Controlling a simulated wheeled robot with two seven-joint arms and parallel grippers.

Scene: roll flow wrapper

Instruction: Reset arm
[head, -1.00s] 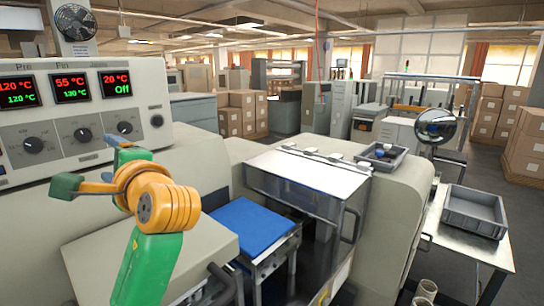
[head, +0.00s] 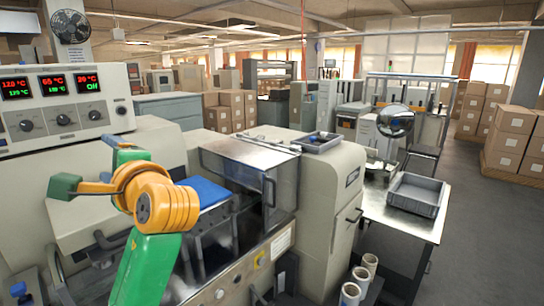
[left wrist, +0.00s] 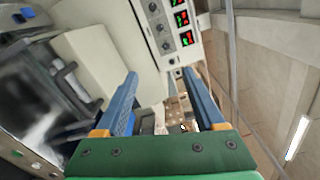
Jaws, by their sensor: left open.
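My left arm, green with an orange wrist joint, rises from the lower left of the head view. Its left gripper (head: 110,142) points away, with only a blue finger part showing beyond the wrist. In the left wrist view the two blue fingers of the left gripper (left wrist: 160,73) stand wide apart with nothing between them. The control panel (head: 62,95) of the wrapping machine, with red and green displays, lies beyond the gripper, and it also shows in the left wrist view (left wrist: 172,25). My right gripper is in neither view.
The wrapping machine (head: 318,195) fills the left and middle, with a clear cover (head: 240,165) and a blue pad (head: 208,190). A grey bin (head: 416,195) stands on a metal table at right, with rolls (head: 358,285) below. Cartons (head: 512,135) are stacked behind; the floor at right is open.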

